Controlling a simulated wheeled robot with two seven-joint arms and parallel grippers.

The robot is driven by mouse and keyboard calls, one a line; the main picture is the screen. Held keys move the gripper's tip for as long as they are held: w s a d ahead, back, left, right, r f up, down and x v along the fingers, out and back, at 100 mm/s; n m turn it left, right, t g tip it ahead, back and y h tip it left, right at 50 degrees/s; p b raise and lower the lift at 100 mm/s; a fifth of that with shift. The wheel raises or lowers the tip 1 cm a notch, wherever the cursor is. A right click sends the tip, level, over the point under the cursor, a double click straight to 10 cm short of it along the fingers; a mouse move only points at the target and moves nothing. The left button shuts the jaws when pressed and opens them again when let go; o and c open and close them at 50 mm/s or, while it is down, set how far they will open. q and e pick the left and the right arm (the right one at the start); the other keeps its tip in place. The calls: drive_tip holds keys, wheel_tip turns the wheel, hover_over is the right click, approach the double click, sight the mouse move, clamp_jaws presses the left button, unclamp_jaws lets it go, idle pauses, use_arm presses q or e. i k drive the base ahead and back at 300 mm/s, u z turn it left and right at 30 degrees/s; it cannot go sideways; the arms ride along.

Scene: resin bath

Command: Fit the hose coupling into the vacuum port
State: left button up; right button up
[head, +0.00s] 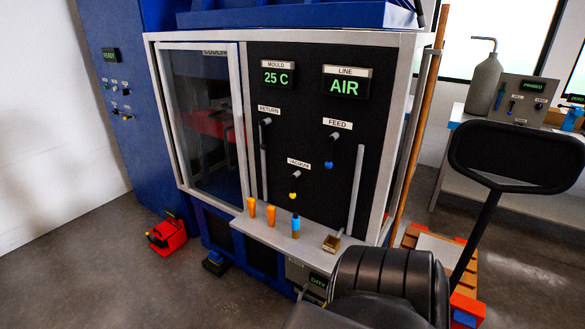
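The panel label VACUUM (298,163) is on the black front of the machine, low and near its middle. A small grey valve lever with a yellow tip (294,189) hangs just under it. I cannot clearly make out the port opening or say which item is the hose coupling. On the grey ledge (275,237) below stand two orange tapered pieces (271,215) and a blue-topped piece (296,222). A small brown open box (331,243) sits to their right. Neither of my grippers shows in the head view.
A black padded, ribbed shape (385,285) and a black-framed upright piece (515,155) block the lower right. A red item (166,236) lies on the floor at left. A bench with a grey bottle (484,82) stands at right. The floor at lower left is clear.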

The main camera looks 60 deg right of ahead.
sight(334, 206)
drive_tip(key=z, duration=0.65)
drive_tip(key=i, duration=0.95)
drive_tip(key=z, duration=0.75)
